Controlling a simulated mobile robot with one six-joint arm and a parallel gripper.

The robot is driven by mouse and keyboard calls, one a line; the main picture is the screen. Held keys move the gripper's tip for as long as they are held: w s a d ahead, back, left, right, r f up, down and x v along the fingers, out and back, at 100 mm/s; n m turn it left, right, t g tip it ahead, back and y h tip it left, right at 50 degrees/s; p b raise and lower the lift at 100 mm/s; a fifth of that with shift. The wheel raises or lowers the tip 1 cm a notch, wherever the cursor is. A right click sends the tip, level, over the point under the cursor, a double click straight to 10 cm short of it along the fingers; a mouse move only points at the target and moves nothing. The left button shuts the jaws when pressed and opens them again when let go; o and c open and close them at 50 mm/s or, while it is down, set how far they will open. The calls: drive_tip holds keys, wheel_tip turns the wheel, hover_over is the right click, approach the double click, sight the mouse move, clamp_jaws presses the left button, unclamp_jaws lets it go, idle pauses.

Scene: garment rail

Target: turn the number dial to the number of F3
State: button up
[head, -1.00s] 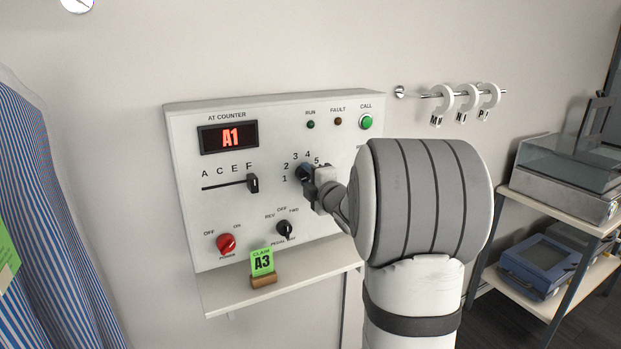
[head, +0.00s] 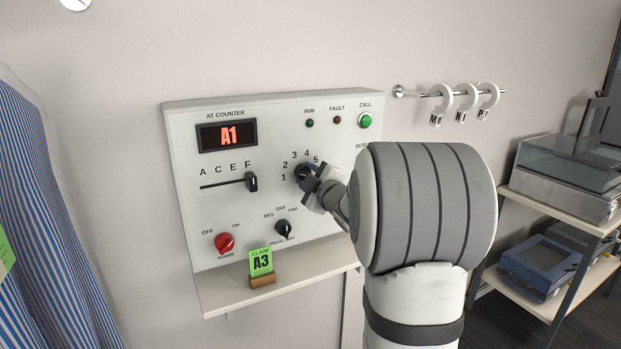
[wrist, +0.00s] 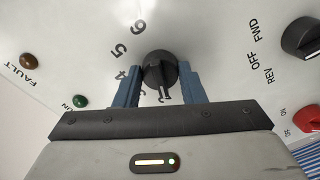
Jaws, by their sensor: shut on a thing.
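The number dial (head: 301,173) is a black knob on the white control panel (head: 190,150), ringed by numbers. My gripper (head: 308,178) is at the dial. In the wrist view, the dial (wrist: 158,68) sits between my gripper's blue fingers (wrist: 161,74), which are shut on it. Its pointer faces down the picture, towards the gripper body; the lower numbers there are partly hidden, so the exact setting cannot be read. The numbers 4, 5 and 6 show at the dial's left and top. The display (head: 228,136) reads A1. The letter slider (head: 251,182) stands under F.
A green claim card (head: 261,262) reading A3 stands on the shelf (head: 225,295) below the panel. A red power knob (head: 224,243) and a black pedal knob (head: 284,228) are below the dial.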

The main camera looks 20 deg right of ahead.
drive_tip(key=m+p, duration=0.2)
drive_tip(key=m, duration=0.7)
drive_tip(key=shift+r, duration=0.15)
drive_tip(key=shift+m, duration=0.3)
idle(0.3)
drive_tip(key=o, duration=1)
drive_tip(key=s+b, duration=0.1)
drive_tip(key=s, duration=0.6)
drive_tip(key=shift+s, duration=0.4)
